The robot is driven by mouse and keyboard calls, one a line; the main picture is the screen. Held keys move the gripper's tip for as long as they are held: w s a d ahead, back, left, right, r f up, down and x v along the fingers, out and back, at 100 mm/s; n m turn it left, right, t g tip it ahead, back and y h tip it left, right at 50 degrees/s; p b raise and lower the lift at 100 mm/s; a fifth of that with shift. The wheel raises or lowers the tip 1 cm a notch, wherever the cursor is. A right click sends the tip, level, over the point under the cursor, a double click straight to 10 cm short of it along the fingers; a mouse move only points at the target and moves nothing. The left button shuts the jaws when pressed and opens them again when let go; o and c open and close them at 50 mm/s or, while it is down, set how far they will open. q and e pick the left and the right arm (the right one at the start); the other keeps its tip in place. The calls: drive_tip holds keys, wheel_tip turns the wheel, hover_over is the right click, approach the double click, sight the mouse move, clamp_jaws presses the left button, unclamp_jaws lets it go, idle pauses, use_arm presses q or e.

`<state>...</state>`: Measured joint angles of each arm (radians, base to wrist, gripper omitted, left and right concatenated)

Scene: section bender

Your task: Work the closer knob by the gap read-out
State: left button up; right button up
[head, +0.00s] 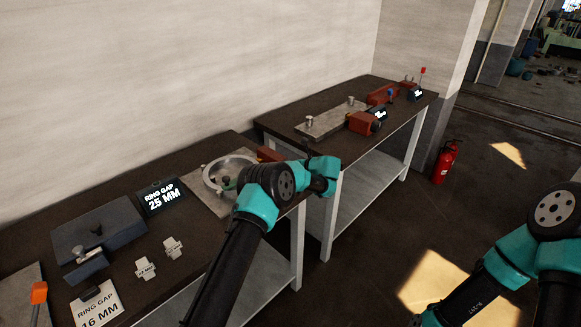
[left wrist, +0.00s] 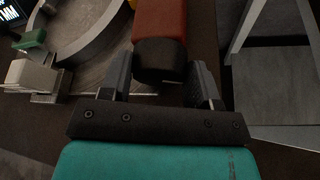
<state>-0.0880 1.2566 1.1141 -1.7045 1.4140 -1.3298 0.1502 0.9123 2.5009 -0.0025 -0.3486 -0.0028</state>
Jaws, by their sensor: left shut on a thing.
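The gap read-out (head: 162,196) on the near bench shows "RING GAP 25 MM". A white card (head: 97,306) at the front reads "RING GAP 16 MM". The open metal ring (head: 212,185) lies on a plate beside the read-out; part of it also shows in the left wrist view (left wrist: 97,38). The closer is a red body (left wrist: 160,22) with a dark round knob (left wrist: 158,62) at its end. My left gripper (left wrist: 162,82) is shut on the knob, one finger on each side. In the head view my arm hides the knob and fingers. My right gripper is out of view.
A second bench (head: 330,88) behind holds red devices and small displays. A red fire extinguisher (head: 445,162) stands on the open floor at right.

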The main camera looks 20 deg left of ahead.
use_arm(q)
drive_tip(key=shift+w+m, duration=0.1)
drive_tip(key=shift+m, duration=0.4)
drive_tip(key=o, duration=0.9)
drive_tip(key=shift+o, duration=0.2)
